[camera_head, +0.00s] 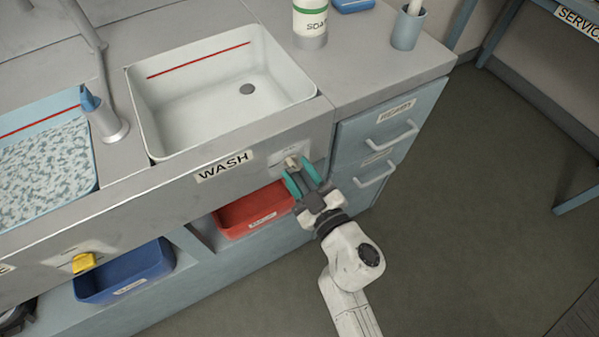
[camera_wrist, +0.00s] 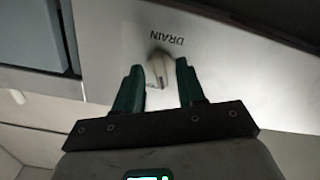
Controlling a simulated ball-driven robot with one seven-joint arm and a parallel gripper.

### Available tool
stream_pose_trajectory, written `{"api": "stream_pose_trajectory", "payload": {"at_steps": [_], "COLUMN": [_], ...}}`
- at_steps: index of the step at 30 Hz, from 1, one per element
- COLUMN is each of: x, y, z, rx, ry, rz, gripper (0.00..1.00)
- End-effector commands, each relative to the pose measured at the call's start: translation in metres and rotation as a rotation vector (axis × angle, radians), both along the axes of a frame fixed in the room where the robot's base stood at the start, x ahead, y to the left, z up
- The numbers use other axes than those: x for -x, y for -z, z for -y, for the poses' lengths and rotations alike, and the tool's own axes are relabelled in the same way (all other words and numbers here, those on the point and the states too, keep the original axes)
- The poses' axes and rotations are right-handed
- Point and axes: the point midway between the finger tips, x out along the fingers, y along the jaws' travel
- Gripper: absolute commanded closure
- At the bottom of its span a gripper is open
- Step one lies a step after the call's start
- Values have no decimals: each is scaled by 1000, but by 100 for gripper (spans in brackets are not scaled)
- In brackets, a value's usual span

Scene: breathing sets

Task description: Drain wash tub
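The pale drain knob (camera_wrist: 158,66) sits on the front panel by the word DRAIN. It also shows, partly covered, in the head view (camera_head: 291,162). My gripper (camera_wrist: 158,76) is at the panel, its teal fingers open on either side of the knob. Narrow gaps show between the fingers and the knob.
A blue tub (camera_head: 50,105) with speckled contents and a faucet (camera_head: 108,122) are to the left. Below are a red bin (camera_head: 255,208), a blue bin (camera_head: 125,275) and a yellow knob (camera_head: 84,262). Drawers with handles (camera_head: 392,137) are right of my gripper; the floor there is free.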

Motion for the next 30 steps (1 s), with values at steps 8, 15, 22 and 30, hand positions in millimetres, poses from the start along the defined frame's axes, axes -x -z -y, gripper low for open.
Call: {"api": "stream_pose_trajectory", "payload": {"at_steps": [8,15,22,30], "x": [-3,-3,-3,-3], "y": [0,0,0,0], "z": [-2,-2,-2,-2], "rx": [1,1,1,1], "ry": [0,0,0,0], "rz": [-1,-1,-1,1], "gripper": [61,77,99,100]}}
